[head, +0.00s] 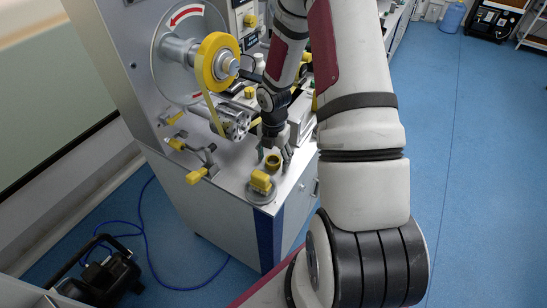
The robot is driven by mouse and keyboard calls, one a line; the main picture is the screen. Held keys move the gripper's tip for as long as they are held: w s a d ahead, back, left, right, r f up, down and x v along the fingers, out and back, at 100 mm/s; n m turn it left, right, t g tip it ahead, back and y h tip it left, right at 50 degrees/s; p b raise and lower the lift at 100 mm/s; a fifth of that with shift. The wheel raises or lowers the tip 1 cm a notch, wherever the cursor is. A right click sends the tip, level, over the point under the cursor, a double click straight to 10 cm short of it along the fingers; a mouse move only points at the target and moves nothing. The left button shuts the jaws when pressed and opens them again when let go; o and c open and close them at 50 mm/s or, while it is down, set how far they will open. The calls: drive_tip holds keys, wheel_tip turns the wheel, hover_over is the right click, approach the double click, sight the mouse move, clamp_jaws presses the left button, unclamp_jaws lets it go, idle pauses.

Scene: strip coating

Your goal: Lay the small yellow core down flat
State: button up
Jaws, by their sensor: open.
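A small yellow core (273,163) with a dark round opening is on the front part of the grey machine top. Its opening appears to face up, but it is too small in the picture to be sure how it rests. My gripper (275,156) points down right at the core, with its fingers open on either side of it. I cannot tell whether the fingers touch the core. My gripper hides part of the surface behind it.
A yellow block on a round grey base (260,183) stands near the front corner, close to my gripper. A large yellow roll (217,62) sits on the spindle, above a metal roller (236,122). Yellow-handled levers (197,176) stick out at the left.

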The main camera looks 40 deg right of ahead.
drive_tip(key=shift+r, duration=0.15)
wheel_tip(320, 180, up, 12)
idle(0.4)
idle(0.7)
